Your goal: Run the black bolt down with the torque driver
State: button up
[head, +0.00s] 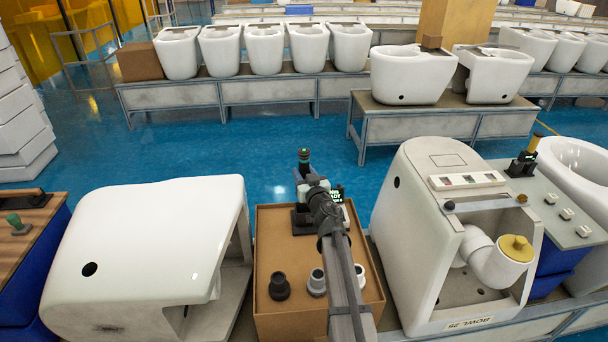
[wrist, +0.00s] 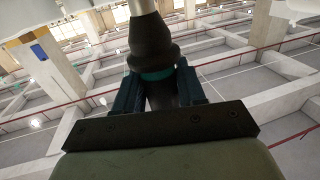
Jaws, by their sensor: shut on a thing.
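My gripper (wrist: 158,90) is shut on the torque driver (wrist: 152,40). In the wrist view its dark tapered collar, teal ring and pale shaft stand up between the fingers. In the head view my gripper (head: 312,188) is over the back of the brown box, with the dark, green-banded driver (head: 304,160) at its far end. The white bowl marked "BOWL 25" (head: 412,222) stands to the right, apart from the driver. A small dark piece, which looks like the black bolt (head: 449,205), sits at the left end of a metal strip on it; a brass-coloured one (head: 522,198) sits at the right end.
The brown box (head: 262,240) carries a dark socket (head: 279,286), grey sockets (head: 316,282) and a black stand with a lit display (head: 337,194). A white bowl (head: 150,250) lies left. A yellow-handled tool (head: 524,160) stands right. A yellow-capped white pipe (head: 515,248) projects from BOWL 25.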

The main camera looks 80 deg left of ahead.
grip_shut()
jog(key=w+d+r, duration=0.4)
jog(key=w+r, duration=0.2)
jog(key=w, duration=0.4)
jog(key=w+d+r, duration=0.4)
jog(key=w+r, duration=0.3)
jog(key=w, duration=0.3)
jog(key=w+d+r, duration=0.4)
jog(key=w+d, duration=0.3)
jog(key=w, duration=0.1)
jog(key=w+d+r, duration=0.5)
jog(key=w+d, duration=0.2)
jog(key=w, duration=0.1)
jog(key=shift+w+d, duration=0.25)
jog(key=shift+w, duration=0.15)
jog(key=shift+f, duration=0.15)
jog(key=shift+f, duration=2.9)
jog(key=shift+f, duration=1.3)
